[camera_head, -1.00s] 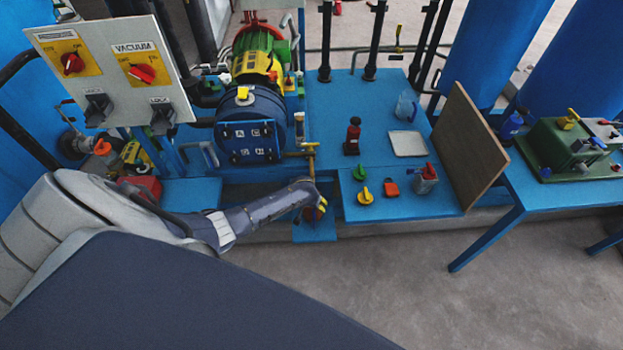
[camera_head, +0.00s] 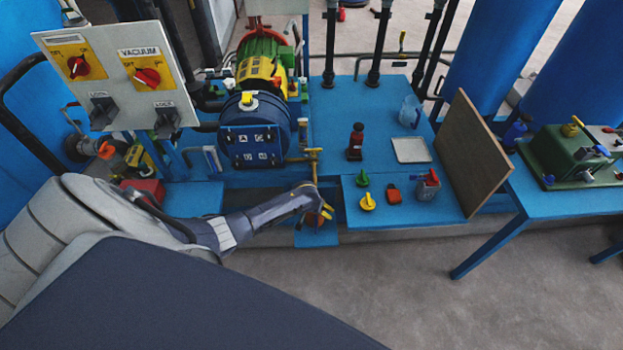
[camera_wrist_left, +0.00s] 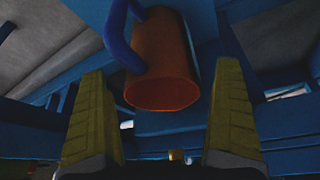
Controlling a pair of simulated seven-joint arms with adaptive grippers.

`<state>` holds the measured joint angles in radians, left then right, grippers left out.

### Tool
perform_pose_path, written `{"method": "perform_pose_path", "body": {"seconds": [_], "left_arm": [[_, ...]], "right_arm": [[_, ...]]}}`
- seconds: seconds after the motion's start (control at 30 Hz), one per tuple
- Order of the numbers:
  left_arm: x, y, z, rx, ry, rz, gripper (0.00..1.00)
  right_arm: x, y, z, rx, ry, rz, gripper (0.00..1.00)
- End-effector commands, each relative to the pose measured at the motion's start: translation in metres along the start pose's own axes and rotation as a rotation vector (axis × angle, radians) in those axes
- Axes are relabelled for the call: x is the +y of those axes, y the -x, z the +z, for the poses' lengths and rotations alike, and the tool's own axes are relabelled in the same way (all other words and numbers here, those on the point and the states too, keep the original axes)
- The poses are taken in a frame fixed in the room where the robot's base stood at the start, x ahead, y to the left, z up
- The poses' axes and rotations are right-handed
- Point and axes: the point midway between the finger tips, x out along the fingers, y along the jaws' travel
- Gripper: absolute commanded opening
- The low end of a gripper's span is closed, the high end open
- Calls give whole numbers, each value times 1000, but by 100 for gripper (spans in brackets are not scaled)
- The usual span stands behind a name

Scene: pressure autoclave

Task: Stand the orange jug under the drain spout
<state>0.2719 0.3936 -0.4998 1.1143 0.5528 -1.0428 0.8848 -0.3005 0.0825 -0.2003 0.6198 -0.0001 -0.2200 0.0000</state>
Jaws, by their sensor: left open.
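The orange jug (camera_wrist_left: 163,55) with its blue handle (camera_wrist_left: 122,35) shows in the left wrist view, beyond and between the finger tips. In the head view the jug (camera_head: 312,220) is a small orange patch, mostly hidden by my left gripper (camera_head: 327,210). It appears to be at the small blue lower platform (camera_head: 318,238). The left gripper, also in its wrist view (camera_wrist_left: 168,110), is open, with its fingers apart and nothing clasped. The brass drain spout (camera_head: 315,168) hangs just above the gripper in the head view. My right gripper is not in view.
The blue bench (camera_head: 350,105) carries a black and red bottle (camera_head: 355,142), a white tray (camera_head: 411,149), a clear jug (camera_head: 409,111) and small coloured parts. A brown board (camera_head: 468,150) stands at its right. The blue autoclave vessel (camera_head: 253,132) is left of the spout.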

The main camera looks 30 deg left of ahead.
Motion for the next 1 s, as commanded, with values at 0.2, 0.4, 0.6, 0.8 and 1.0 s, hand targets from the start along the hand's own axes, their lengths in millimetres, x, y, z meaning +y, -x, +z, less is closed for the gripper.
{"method": "perform_pose_path", "body": {"seconds": [0.2,0.4,0.6,0.8,1.0], "left_arm": [[-1,24,0,3,-1,0,99],[0,53,0,2,-1,2,99],[0,80,0,2,0,2,99],[0,101,0,1,0,0,99],[-1,113,0,2,-1,0,99]], "right_arm": [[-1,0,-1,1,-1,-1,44],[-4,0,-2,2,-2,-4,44],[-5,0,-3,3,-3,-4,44],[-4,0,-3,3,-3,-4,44],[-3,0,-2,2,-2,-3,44]]}}
